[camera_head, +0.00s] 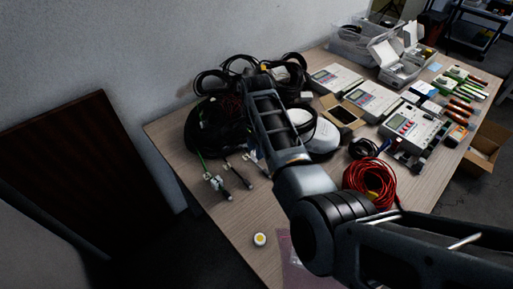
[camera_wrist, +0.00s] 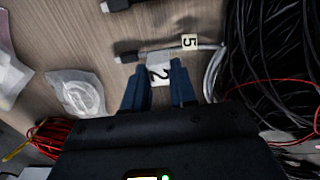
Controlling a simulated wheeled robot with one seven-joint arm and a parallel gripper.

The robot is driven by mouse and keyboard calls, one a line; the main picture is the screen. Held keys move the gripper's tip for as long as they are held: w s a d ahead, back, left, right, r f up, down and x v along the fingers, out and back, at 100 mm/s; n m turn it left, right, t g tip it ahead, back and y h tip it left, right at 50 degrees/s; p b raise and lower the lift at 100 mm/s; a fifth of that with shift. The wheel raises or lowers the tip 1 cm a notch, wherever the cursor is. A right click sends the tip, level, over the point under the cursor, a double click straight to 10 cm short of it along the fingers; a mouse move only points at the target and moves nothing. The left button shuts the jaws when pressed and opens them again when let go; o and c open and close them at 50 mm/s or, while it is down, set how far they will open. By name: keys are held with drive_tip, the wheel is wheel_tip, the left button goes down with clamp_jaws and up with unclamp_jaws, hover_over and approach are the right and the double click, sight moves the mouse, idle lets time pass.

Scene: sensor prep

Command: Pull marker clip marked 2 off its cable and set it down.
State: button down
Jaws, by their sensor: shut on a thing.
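In the wrist view my gripper (camera_wrist: 158,84) has its two blue fingers closed on a white marker clip marked 2 (camera_wrist: 159,72). The clip's upper edge is close to a grey cable (camera_wrist: 210,46) with a dark plug end (camera_wrist: 127,57). I cannot tell whether the clip still grips that cable. A pale clip marked 5 (camera_wrist: 189,41) sits at the cable, just right of and above clip 2. In the head view my arm hides the gripper and the held clip.
A black cable bundle (camera_wrist: 275,50) lies right of my gripper. A clear bag (camera_wrist: 78,92) and a red cable (camera_wrist: 50,138) lie left. In the head view, devices (camera_head: 402,125) and a red coil (camera_head: 370,182) fill the right; the table's front left (camera_head: 225,215) is fairly clear.

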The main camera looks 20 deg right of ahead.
drive_tip(key=shift+r+p, duration=0.45)
drive_tip(key=shift+r, duration=0.05)
idle(0.6)
